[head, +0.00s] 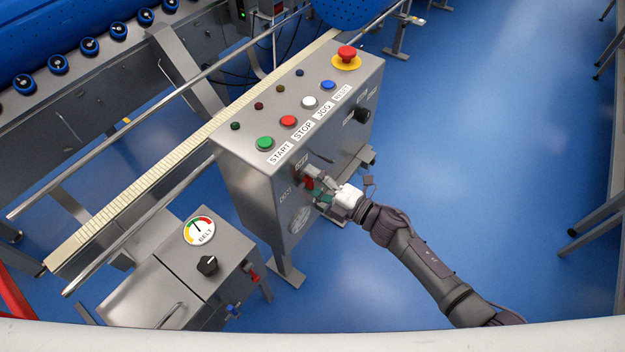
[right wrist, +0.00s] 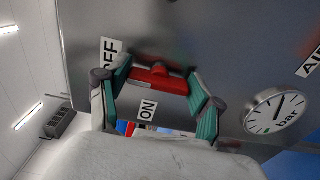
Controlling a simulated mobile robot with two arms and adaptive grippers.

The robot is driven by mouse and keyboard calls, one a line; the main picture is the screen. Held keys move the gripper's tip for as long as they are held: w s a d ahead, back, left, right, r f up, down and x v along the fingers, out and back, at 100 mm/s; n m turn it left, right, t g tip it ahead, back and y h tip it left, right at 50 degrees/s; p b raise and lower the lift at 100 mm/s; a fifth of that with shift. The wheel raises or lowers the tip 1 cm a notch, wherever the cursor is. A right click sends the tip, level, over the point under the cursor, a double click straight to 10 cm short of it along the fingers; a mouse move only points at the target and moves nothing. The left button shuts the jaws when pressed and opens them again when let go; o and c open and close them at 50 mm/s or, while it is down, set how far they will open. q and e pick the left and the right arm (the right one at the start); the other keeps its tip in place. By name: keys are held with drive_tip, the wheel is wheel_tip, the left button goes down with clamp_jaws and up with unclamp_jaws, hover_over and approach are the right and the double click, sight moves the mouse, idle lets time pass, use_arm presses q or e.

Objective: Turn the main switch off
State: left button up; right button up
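The main switch is a red handle (head: 308,182) on the front face of the steel control box (head: 250,190). In the right wrist view the red handle (right wrist: 158,79) lies crosswise, with an OFF label (right wrist: 109,52) up to its left and an ON label (right wrist: 148,110) below it. My right gripper (head: 322,189) is at the switch; in the right wrist view its teal-padded fingers (right wrist: 160,88) are spread wide, one at each end of the handle. I cannot tell whether they touch it. My left gripper is not in view.
The box top holds START (head: 265,144), STOP (head: 289,121) and other buttons, plus a red emergency stop (head: 347,54). A black knob (head: 362,115) sits right of the switch. A round bar gauge (right wrist: 277,111) is near my fingers.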

drive_tip(key=o, duration=0.3)
drive_tip(key=v, duration=1.2)
drive_tip(key=shift+d+f, duration=0.1)
